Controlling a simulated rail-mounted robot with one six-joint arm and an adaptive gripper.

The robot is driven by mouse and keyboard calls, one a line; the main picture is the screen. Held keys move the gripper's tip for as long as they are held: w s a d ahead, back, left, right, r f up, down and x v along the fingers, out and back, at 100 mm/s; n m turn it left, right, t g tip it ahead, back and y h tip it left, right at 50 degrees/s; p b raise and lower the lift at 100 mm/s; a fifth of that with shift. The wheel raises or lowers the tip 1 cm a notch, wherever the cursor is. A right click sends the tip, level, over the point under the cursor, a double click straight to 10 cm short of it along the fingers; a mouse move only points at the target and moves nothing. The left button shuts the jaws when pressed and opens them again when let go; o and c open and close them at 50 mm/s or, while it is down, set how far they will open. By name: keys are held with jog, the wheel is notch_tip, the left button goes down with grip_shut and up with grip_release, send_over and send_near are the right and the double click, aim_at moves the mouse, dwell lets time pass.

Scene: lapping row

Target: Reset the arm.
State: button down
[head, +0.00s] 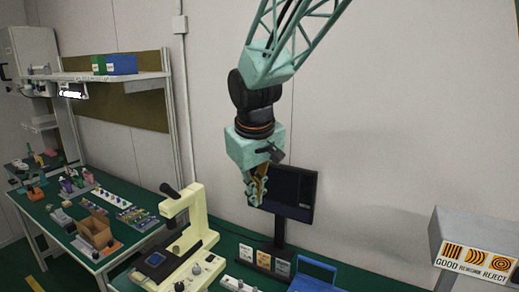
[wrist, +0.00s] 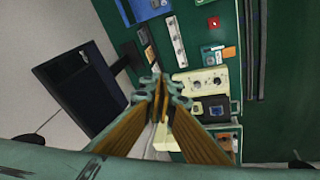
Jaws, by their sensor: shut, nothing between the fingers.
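My gripper (head: 256,198) hangs at the end of my arm in the middle of the head view, in the air in front of the wall and beside a dark monitor. Its fingers are together with nothing between them. In the wrist view the gripper (wrist: 160,88) also shows with its fingers closed, pointing toward the green bench (wrist: 195,40) below. The gripper touches nothing that I can see.
A cream microscope (head: 185,240) stands on the bench below left of my gripper. The monitor (head: 291,190) is just right of it. A blue tray (head: 315,274) lies lower right. A grey box with a GOOD/REWORK/REJECT sign (head: 474,262) is far right. A shelf (head: 110,76) is at left.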

jog(key=s+d+r+m+t, duration=0.1)
jog(key=s+d+r+m, duration=0.1)
jog(key=d+r, duration=0.55)
jog(key=s+d+r+m, duration=0.1)
jog(key=s+d+r, duration=0.1)
jog(key=s+d, duration=0.65)
jog(key=s+d+f+m+b, duration=0.1)
jog(key=s+d+f+m, duration=0.1)
jog(key=s, duration=1.3)
jog(key=s+d+f+m+b, duration=0.1)
jog(key=s+d+f+m, duration=0.1)
jog(key=s, duration=1.3)
jog(key=shift+s+d+f+g, duration=0.15)
jog(key=shift+d+f+g, duration=0.35)
jog(key=shift+d, duration=0.65)
